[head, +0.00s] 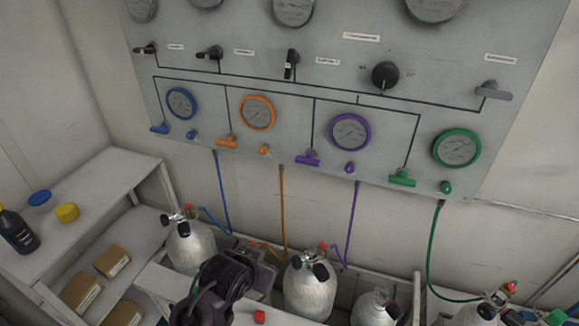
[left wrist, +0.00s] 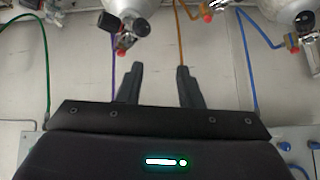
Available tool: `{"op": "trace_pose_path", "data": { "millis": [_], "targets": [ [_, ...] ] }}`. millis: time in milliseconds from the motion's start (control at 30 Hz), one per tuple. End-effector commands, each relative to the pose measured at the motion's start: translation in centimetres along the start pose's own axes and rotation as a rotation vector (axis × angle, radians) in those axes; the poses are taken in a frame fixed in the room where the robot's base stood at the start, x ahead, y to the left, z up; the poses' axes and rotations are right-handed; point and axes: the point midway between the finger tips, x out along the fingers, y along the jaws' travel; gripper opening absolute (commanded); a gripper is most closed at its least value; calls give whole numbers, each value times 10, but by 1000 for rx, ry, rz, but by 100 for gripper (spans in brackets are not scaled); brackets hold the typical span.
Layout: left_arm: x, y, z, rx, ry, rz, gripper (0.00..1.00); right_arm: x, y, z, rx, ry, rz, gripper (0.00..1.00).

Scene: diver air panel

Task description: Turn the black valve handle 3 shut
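The black valve handle 3 (head: 291,65) is the third lever from the left in the panel's upper row. It stands vertical, while the two black levers to its left, the first (head: 147,48) and the second (head: 212,53), lie roughly horizontal. My left gripper (head: 262,270) is low in the head view, among the cylinders and well below the panel; nothing touches handle 3. In the left wrist view my left gripper (left wrist: 160,70) has its two fingers apart with nothing between them. Handle 3 is not in the left wrist view. My right gripper is in neither view.
The grey panel (head: 330,185) carries coloured gauges, small coloured valves and a black round knob (head: 385,75). Hoses hang from it to silver cylinders (head: 310,290) below. A white shelf (head: 95,180) with a bottle and boxes stands left. The space before the panel is clear.

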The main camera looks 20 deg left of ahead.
Motion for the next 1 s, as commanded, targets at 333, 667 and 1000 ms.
{"op": "trace_pose_path", "data": {
  "millis": [333, 667, 1000],
  "targets": [
    [-77, -45, -262, 18, 844, -88, 33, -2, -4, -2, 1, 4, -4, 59],
    [-148, -67, -360, 58, 1255, -119, 33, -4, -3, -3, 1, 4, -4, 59],
    [-138, -70, -409, 57, 1259, -120, 33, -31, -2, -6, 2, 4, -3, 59]
  ]
}}
